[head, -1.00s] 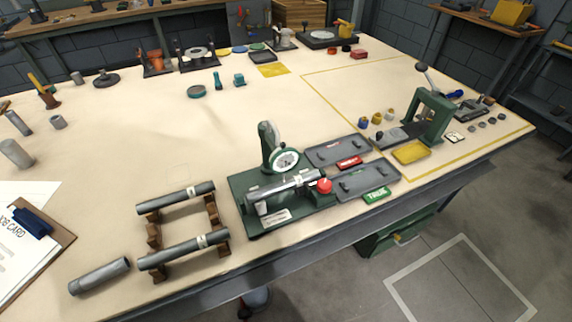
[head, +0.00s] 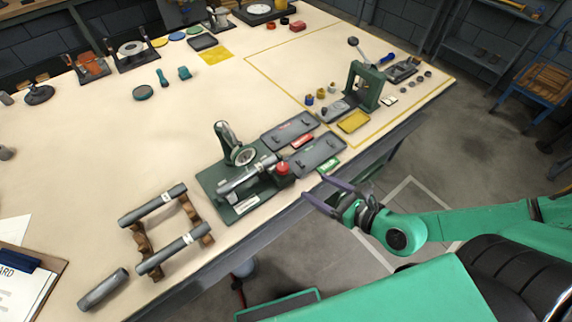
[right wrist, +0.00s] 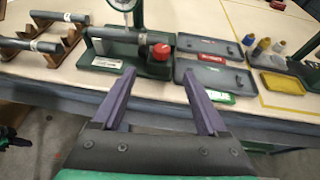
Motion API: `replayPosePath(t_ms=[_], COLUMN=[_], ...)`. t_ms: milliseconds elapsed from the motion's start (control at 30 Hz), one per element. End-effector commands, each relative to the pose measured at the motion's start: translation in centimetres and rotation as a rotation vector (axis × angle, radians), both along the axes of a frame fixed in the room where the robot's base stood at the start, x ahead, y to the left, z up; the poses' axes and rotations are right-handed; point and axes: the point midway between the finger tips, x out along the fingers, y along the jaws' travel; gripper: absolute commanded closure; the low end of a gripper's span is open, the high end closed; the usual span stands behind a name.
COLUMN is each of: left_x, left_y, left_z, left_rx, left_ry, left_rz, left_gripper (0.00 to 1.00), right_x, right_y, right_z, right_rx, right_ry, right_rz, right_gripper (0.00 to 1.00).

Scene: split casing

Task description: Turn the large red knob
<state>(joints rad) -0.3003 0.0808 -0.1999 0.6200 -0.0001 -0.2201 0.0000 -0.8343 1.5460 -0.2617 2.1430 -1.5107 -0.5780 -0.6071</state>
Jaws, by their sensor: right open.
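The large red knob (head: 282,168) sits at the right end of the green test fixture (head: 224,208), by the table's front edge. A grey cylinder (head: 240,181) lies in the fixture, and a round dial gauge (head: 244,156) stands behind it. In the right wrist view the knob (right wrist: 161,51) shows ahead, between and beyond the fingertips. My right gripper (head: 323,196) is open and empty, off the table's front edge, to the right of and nearer than the knob. It also shows in the right wrist view (right wrist: 158,84).
Two grey trays, one with a red label (head: 302,140) and one with a green label (head: 328,164), lie right of the knob. A rack with two cylinders (head: 145,236) stands left of the fixture. A green press (head: 365,85) stands further right.

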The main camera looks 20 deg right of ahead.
Motion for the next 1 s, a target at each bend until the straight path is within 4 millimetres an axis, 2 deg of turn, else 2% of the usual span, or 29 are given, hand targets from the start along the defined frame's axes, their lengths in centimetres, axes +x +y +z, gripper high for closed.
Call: replayPosePath(t_ms=[33, 133, 167, 333, 467, 567, 800, 1000], left_x=[0.0, 0.0, 0.0, 0.0, 0.0, 0.0, 0.1, 0.1], left_y=[0.0, 0.0, -0.1, -0.1, -0.1, -0.1, -0.1, -0.1], left_z=[-1.7, -4.0, -3.4, -4.3, -2.7, -1.9, -0.9, -0.9], left_rx=[0.000, 0.000, -0.001, -0.001, -0.001, -0.001, -0.001, -0.001], left_ry=[0.000, 0.000, 0.000, 0.000, 0.000, 0.000, -0.001, -0.001], left_rz=[0.000, 0.000, 0.000, 0.000, 0.001, 0.000, 0.000, 0.000], left_gripper=[1.00, 1.00, 1.00, 1.00, 1.00, 1.00, 1.00, 1.00], right_x=[0.7, 2.2, 2.6, 4.5, 6.1, 7.4, 11.0, 11.6], right_y=[0.2, 1.0, 0.8, 2.0, 2.4, 3.6, 5.3, 5.7], right_z=[-1.1, -2.1, -1.6, -2.2, -2.2, -2.7, -4.8, -5.4], right_rx=[0.005, 0.011, 0.006, 0.012, 0.010, 0.014, 0.009, 0.006], right_ry=[-0.004, -0.008, -0.006, -0.006, -0.005, -0.005, -0.002, 0.000], right_rz=[-0.006, -0.005, -0.014, -0.011, -0.018, -0.007, -0.007, -0.005], right_gripper=[0.24, 0.24, 0.24, 0.24, 0.24, 0.24, 0.24, 0.24])
